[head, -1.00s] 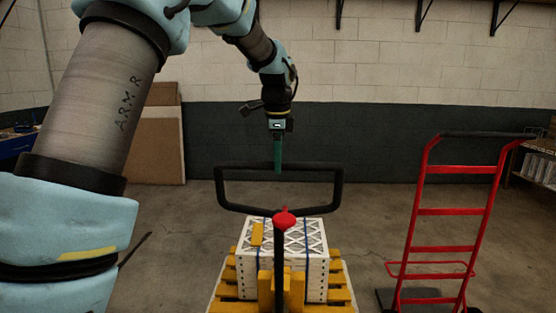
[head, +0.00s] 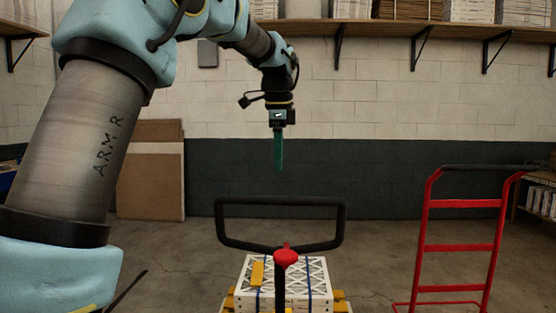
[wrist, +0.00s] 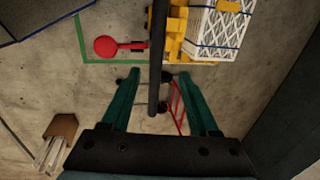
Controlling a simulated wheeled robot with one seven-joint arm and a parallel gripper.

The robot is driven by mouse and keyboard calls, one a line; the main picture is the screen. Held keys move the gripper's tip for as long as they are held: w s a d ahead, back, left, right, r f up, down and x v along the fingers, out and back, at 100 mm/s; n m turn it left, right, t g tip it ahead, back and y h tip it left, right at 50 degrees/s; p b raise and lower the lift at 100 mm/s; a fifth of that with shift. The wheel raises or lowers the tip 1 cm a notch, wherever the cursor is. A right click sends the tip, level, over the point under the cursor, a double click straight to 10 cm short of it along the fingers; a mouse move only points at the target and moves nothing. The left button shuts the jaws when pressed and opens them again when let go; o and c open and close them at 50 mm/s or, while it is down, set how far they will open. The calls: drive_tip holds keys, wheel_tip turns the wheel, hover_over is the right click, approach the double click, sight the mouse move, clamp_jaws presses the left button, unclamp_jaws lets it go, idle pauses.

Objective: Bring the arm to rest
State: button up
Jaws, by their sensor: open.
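My gripper (head: 279,167) hangs from my arm in the middle of the head view, fingers pointing down. It appears above the black loop handle (head: 281,202) of a pallet jack and clear of the wall behind. In the wrist view the two green fingers (wrist: 158,78) are spread wide apart with nothing held. The black handle bar (wrist: 157,50) crosses the view between the fingers, apart from them as far as I can tell.
White boxed filters (head: 290,284) with blue straps sit on a yellow pallet (head: 338,307). A red hand truck (head: 458,248) stands at right. A wall shelf (head: 400,29) carries boxes above. Brown panels (head: 150,175) lean at the back left.

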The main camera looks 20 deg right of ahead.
drive_tip(key=s+a+f+n, duration=0.1)
drive_tip(key=a+f+n, duration=1.15)
drive_tip(key=a, duration=0.65)
drive_tip(key=s+a+f+n, duration=0.9)
drive_tip(key=s+a+f, duration=0.3)
drive_tip(key=a, duration=0.3)
drive_tip(key=shift+s+f+y, duration=0.3)
drive_tip(key=shift+s+y, duration=0.1)
drive_tip(key=shift+s, duration=0.1)
